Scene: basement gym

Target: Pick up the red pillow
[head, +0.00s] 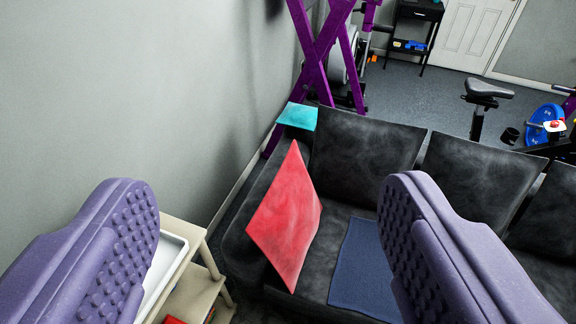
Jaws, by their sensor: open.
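The red pillow (287,220) is diamond-shaped in view and leans on the left end of a dark sofa, against its armrest. My gripper (268,240) is open, with its two purple padded fingers wide apart at the left and right of the picture. The pillow shows in the gap between the fingers, beyond them. Nothing is held, and the whole pillow face is visible.
The dark sofa (368,150) has a blue cloth (362,268) on its seat and a teal item (297,116) at its back left corner. A beige shelf with a white tray (166,262) stands at the lower left. A grey wall (110,90) rises on the left.

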